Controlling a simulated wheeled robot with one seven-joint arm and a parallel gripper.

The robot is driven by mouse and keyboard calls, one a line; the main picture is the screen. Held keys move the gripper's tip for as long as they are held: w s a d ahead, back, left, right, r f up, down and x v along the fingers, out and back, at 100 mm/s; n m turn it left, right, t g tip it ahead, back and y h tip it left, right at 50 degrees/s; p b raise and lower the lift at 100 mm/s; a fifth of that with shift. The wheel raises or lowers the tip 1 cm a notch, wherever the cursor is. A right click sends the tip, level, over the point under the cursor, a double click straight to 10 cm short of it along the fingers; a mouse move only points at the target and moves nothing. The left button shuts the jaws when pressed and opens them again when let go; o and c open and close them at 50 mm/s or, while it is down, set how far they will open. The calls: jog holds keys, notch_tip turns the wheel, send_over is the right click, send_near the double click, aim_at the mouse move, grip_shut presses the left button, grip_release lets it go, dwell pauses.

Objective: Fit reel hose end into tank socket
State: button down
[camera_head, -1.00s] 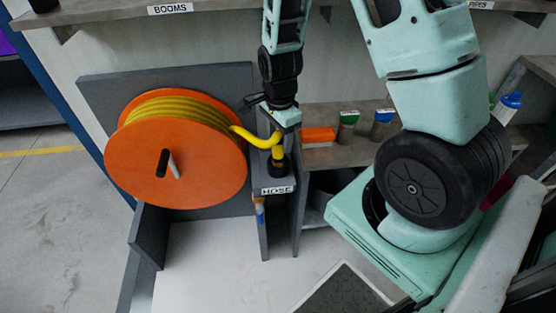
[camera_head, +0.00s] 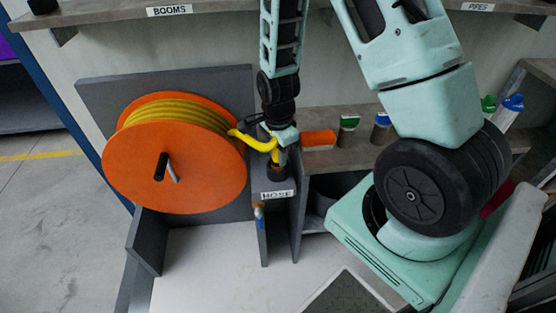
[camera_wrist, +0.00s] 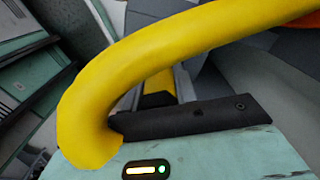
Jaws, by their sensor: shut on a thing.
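The yellow hose (camera_head: 251,141) runs from the orange reel (camera_head: 172,170) to the dark stand marked HOSE (camera_head: 272,184). Its end bends down into a black collar (camera_head: 277,171) on that stand, upright. My gripper (camera_head: 281,146) points down at the stand and is shut on the hose end just above the collar. The fingertips are small and partly hidden in the head view. In the wrist view the hose (camera_wrist: 150,60) arches large across the picture, past a black finger, and hides much of the grip. I cannot make out the tank socket in either view.
An orange block (camera_head: 318,139) and small containers with green and blue tops (camera_head: 380,128) stand on the shelf to the right of the stand. A BOOMS shelf (camera_head: 120,14) runs above. The pale surface in front (camera_head: 205,260) is clear.

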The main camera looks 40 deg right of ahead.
jog(key=shift+r, duration=0.1)
notch_tip(320, 180, up, 10)
jog(key=shift+f+p, duration=0.1)
jog(key=shift+p, duration=1.15)
jog(key=n, duration=0.1)
jog(key=w+n, duration=0.1)
jog(key=n, duration=0.1)
jog(key=shift+a+f, duration=0.1)
jog(key=shift+a, duration=0.25)
jog(key=w+a+n, duration=0.4)
jog(key=w+n, duration=0.1)
jog(key=n, duration=1.2)
jog(key=shift+m, duration=0.3)
jog(key=s+r+p, duration=0.1)
jog(key=p, duration=0.6)
jog(key=s+r+p, duration=0.1)
jog(key=r+p, duration=0.1)
jog(key=p, duration=0.5)
jog(key=shift+s+d+r+p, duration=0.15)
jog(key=shift+s+d+p, duration=0.05)
jog(key=shift+p, duration=0.15)
